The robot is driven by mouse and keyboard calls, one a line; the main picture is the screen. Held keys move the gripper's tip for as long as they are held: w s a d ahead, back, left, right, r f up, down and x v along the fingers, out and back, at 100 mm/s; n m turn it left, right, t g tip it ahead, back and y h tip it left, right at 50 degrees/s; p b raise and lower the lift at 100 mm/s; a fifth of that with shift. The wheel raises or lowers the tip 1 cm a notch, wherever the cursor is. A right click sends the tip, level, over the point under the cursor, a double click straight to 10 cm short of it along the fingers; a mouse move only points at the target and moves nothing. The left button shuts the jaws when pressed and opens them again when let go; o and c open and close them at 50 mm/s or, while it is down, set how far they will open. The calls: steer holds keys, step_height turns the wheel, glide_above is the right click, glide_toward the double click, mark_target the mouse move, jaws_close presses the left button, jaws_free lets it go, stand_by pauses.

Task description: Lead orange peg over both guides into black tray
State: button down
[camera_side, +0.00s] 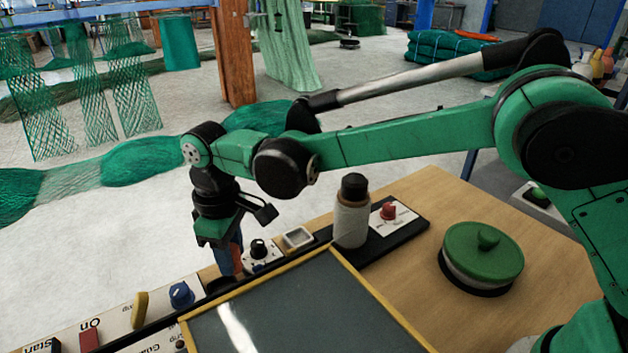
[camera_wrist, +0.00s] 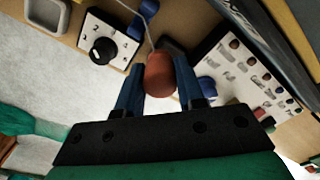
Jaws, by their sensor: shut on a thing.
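My gripper (camera_side: 228,262) points down over the far edge of the wooden table. Its blue fingers are shut on the orange peg (camera_side: 237,257), which is partly hidden by them in the side view. In the wrist view the peg (camera_wrist: 160,75) sits between both fingertips (camera_wrist: 159,90), with a thin pale cord running up from it. Blue pieces (camera_wrist: 136,26) stand beside that cord; I cannot tell for sure that they are the guides. A dark shape (camera_wrist: 172,46) lies just beyond the peg, and a dark patch (camera_side: 217,284) shows below my gripper; neither is clearly the black tray.
A blue knob (camera_side: 181,294) and labelled switch panel are left. A dark yellow-edged panel (camera_side: 300,310) lies in front; a green-lidded pot (camera_side: 482,252) stands right.

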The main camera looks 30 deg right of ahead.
mark_target(221, 277)
steer(key=shift+w+a, duration=0.3)
steer(key=shift+a, duration=0.25)
steer(key=shift+w+a, duration=0.3)
steer(key=shift+a, duration=0.2)
steer(key=shift+f, duration=2.35)
steer(key=shift+f, duration=0.25)
steer(key=shift+c, duration=2.3)
jaws_free()
step_height(221, 277, up, 5)
steer(key=shift+d+r, duration=0.1)
steer(key=shift+r, duration=0.25)
steer(key=shift+d, duration=0.1)
